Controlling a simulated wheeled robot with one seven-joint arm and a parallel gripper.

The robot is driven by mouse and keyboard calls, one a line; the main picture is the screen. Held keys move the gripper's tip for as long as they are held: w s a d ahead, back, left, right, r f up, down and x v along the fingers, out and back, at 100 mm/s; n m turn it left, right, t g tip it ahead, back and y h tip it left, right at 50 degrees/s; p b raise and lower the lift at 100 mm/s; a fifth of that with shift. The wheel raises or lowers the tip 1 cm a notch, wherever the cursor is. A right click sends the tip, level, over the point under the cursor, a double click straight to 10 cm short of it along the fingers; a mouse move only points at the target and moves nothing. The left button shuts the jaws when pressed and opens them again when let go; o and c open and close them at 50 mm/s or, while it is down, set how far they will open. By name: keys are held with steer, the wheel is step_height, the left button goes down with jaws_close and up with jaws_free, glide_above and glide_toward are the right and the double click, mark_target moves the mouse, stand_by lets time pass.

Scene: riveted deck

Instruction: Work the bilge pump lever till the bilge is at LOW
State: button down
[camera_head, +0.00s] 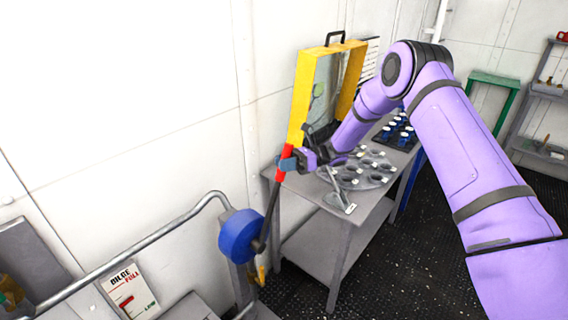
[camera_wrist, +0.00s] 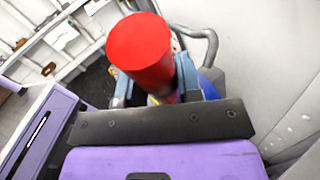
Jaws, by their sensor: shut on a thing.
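The bilge pump (camera_head: 238,236) has a round blue body beside the wall, with a grey pipe running left from it. Its dark lever (camera_head: 270,215) rises from the body, tilted up to the right, and ends in a red grip (camera_head: 284,158). My gripper (camera_head: 288,164) is shut around the red grip. In the wrist view the red grip (camera_wrist: 140,48) stands between the blue-grey fingers (camera_wrist: 165,88). The bilge gauge (camera_head: 130,291) is a white board at lower left, with "BILGE" and a red "FULL" at its top. Its exact level is too small to read.
A grey table (camera_head: 345,235) stands right of the pump. It bears a yellow-framed case (camera_head: 301,97), a grey tray with round cups (camera_head: 372,182) and a dark rack of blue-and-white items (camera_head: 394,138). A green stool (camera_head: 495,82) and shelves stand at the far right.

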steer(key=shift+s+a+r, duration=0.35)
steer(key=shift+s+a, duration=0.05)
steer(key=s+a+n+t+h, duration=0.3)
steer(key=s+a+h, duration=0.4)
steer(key=s+a, duration=1)
steer(key=shift+n+t, duration=0.4)
steer(key=shift+f, duration=0.1)
steer(key=c, duration=0.8)
jaws_free()
steer(key=shift+d, duration=0.1)
steer(key=v, duration=1)
steer(key=shift+d+r, duration=0.2)
steer(key=shift+r, duration=0.15)
